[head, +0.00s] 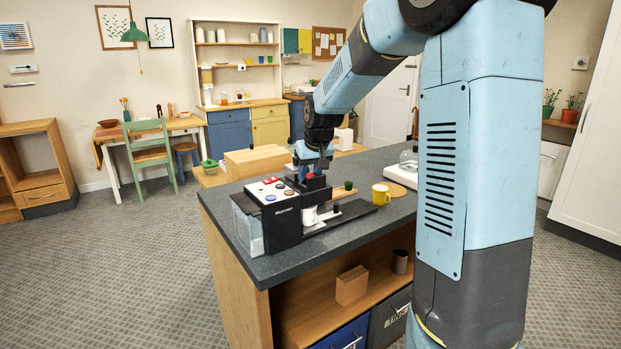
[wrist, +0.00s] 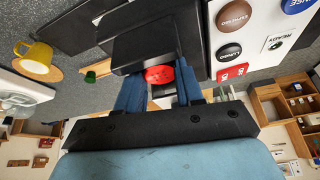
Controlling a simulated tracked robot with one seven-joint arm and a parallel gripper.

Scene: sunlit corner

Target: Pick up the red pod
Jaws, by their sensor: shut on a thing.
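The red pod (wrist: 159,75) sits between the two blue fingers of my gripper (wrist: 158,88) in the wrist view. The fingers are shut on it, one at each side. It lies right at the edge of a black block of the coffee machine, and I cannot tell whether it touches it. In the head view, my gripper (head: 313,167) is low over the coffee machine (head: 284,221), and a bit of the red pod (head: 309,177) shows under it. The machine's panel (wrist: 250,40) with several buttons is close at the right in the wrist view.
A white cup (head: 310,216) stands at the machine's front. A green pod (head: 348,185) is on a wooden strip to the right, with a yellow mug (head: 381,194) beyond. A glass-topped white appliance (head: 402,176) stands farther right on the grey counter (head: 350,228).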

